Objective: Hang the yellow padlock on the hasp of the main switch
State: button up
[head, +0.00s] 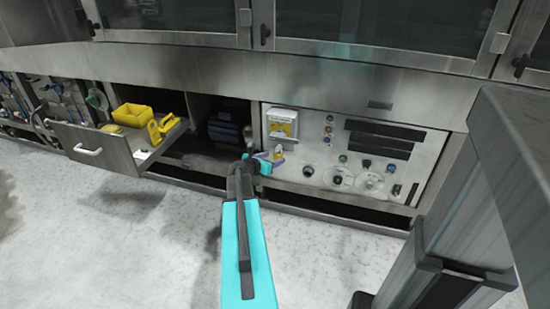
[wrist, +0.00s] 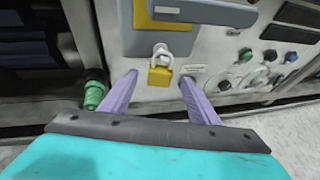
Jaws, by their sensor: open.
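The yellow padlock (wrist: 160,76) hangs upright at the lower edge of the main switch (wrist: 132,40), its pale shackle up against that edge. The hasp itself is too small to make out, so I cannot tell whether the shackle passes fully through it. My gripper (wrist: 158,80) is open, with one purple finger on each side of the padlock and visible gaps to both. In the head view the main switch (head: 281,117) is a grey box with a yellow plate, and my gripper (head: 271,158) is just below it, with the small padlock (head: 278,151) between the fingers.
An open drawer (head: 105,150) juts out at the left, holding a yellow bin (head: 133,116) and a yellow tool (head: 164,126). Knobs and buttons (head: 371,181) lie right of the switch. A green-capped fitting (wrist: 95,92) is close left of my gripper. The floor in front is clear.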

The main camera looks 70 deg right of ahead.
jog(key=p+v, duration=0.1)
jog(key=v, duration=0.9)
jog(key=shift+a, duration=0.35)
jog(key=shift+w+r, duration=0.1)
